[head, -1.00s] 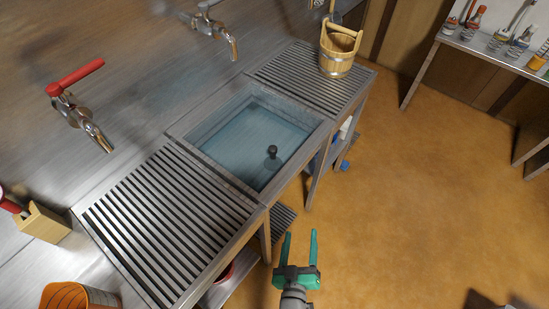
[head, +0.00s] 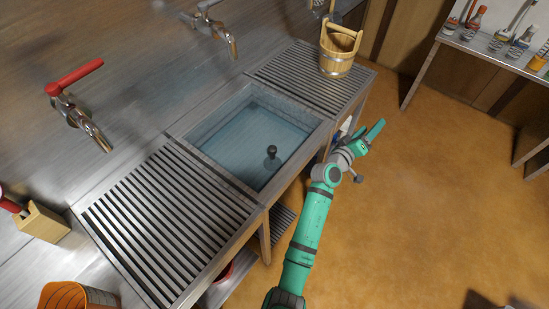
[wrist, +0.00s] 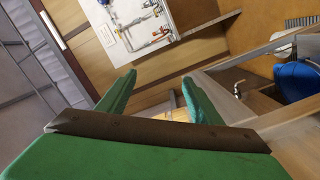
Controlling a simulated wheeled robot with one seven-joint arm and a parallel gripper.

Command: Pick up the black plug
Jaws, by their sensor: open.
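The black plug (head: 271,151) stands in the water-filled sink basin (head: 240,110), toward its right side in the head view. It looks like a small dark knob; its lower part shows through the water. My gripper (head: 378,131) is open and empty, to the right of the sink, beyond its front edge and apart from the plug. In the wrist view my gripper (wrist: 158,95) shows two green fingers spread apart with nothing between them. The plug is not seen in the wrist view.
Slatted drainboards flank the sink, the near one (head: 160,220) bare. A wooden bucket (head: 337,55) stands on the far one. A metal tap (head: 215,30) and a red-handled tap (head: 80,110) stick out from the wall. A shelf with bottles (head: 500,50) is at upper right.

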